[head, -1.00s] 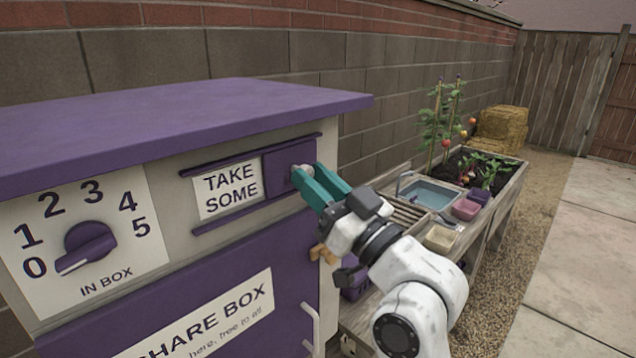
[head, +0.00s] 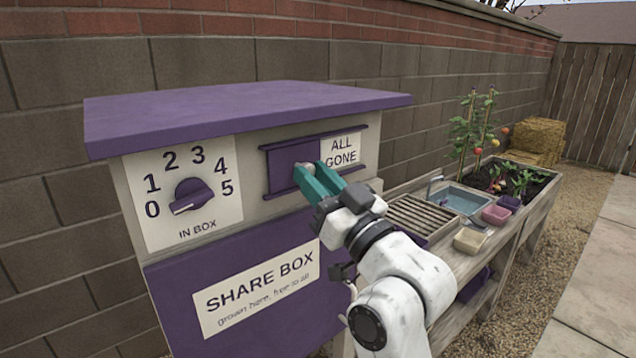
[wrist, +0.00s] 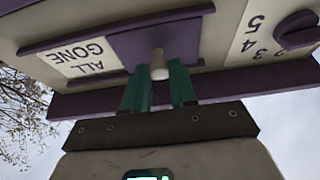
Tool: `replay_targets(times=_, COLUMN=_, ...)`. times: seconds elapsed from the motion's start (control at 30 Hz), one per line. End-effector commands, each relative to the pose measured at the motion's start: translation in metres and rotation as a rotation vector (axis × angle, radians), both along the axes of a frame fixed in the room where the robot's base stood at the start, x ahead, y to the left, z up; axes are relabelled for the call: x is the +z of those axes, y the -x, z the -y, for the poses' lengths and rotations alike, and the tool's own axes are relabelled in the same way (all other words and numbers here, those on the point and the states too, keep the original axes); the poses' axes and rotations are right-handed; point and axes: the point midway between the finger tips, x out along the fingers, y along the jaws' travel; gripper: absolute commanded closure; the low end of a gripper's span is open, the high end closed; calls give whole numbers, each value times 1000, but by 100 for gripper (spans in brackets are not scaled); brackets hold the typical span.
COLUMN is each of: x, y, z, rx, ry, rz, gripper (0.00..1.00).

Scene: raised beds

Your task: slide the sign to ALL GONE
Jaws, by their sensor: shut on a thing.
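The sliding sign cover is a purple panel (head: 283,172) in a railed track on the front of the share box (head: 245,250). It sits at the left of the track. The ALL GONE label (head: 342,151) shows uncovered to its right, and TAKE SOME is hidden. My gripper (head: 312,178) is shut on the panel's pale knob. In the wrist view the knob (wrist: 158,66) stands between my teal fingers (wrist: 158,88), with the panel (wrist: 160,42) behind it and the ALL GONE label (wrist: 82,57) beside it.
A numbered dial (head: 192,195) is left of the track on the box front. The purple roof (head: 245,110) overhangs above. A planter bench with a basin (head: 460,199) and small pots stands to the right, with a gravel path beyond.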

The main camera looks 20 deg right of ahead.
Motion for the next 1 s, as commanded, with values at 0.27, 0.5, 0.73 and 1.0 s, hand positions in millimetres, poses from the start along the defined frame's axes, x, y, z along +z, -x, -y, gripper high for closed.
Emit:
replay_targets(times=0.27, x=0, y=0, z=-1, rx=2, ry=0, rz=-1, gripper=100)
replay_targets(times=0.5, x=-1, y=0, z=-2, rx=4, ry=0, rz=-1, gripper=61)
replay_targets(times=0.73, x=0, y=0, z=-1, rx=1, ry=0, rz=-1, gripper=49)
replay_targets(times=1.0, x=-6, y=8, z=3, rx=-1, ry=-1, rz=-1, gripper=49)
